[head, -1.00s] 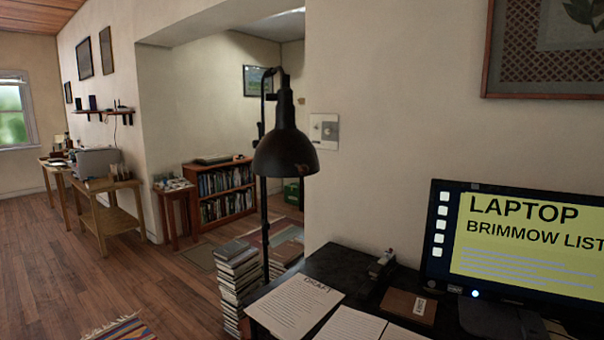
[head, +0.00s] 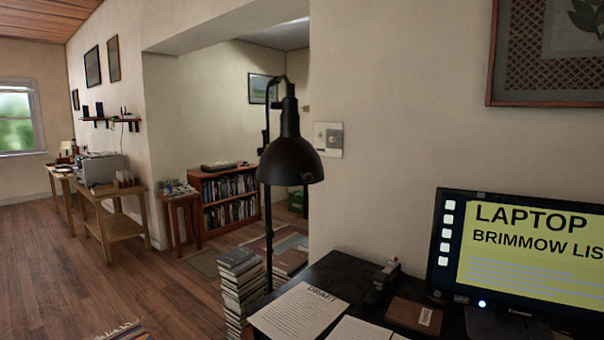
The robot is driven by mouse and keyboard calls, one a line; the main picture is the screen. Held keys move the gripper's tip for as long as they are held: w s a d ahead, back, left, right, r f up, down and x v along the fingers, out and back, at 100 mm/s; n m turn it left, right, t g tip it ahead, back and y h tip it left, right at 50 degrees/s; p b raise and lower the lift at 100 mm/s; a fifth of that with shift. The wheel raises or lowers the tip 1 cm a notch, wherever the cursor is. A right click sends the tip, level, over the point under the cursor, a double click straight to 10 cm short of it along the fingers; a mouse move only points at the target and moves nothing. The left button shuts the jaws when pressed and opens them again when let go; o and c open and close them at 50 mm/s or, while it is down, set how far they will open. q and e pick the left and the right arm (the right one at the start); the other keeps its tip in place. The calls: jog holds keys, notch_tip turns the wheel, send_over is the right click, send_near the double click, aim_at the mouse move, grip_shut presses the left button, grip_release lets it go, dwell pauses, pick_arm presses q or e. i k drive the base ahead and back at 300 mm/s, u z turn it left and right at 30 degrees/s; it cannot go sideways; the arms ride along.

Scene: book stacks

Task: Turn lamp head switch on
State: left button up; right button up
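A black floor lamp stands upright in the middle of the head view, beside the left edge of the dark desk. Its bell-shaped lamp head (head: 290,160) hangs tilted downward from a thin black pole (head: 268,225). No glow shows from the lamp head. Neither of my grippers is in view.
A black desk (head: 345,275) with papers (head: 300,312) and a lit monitor (head: 520,250) fills the lower right. Stacked books (head: 238,280) stand on the floor beside the lamp pole. A wall switch plate (head: 328,139) is behind the lamp. Wooden floor (head: 150,280) is open at left.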

aim_at(273, 104)
jog(key=u, duration=0.5)
jog(key=k, duration=0.55)
jog(key=u, duration=0.9)
jog(key=i, duration=1.45)
jog(key=z, duration=1.15)
jog(key=i, duration=0.65)
jog(key=z, duration=0.75)
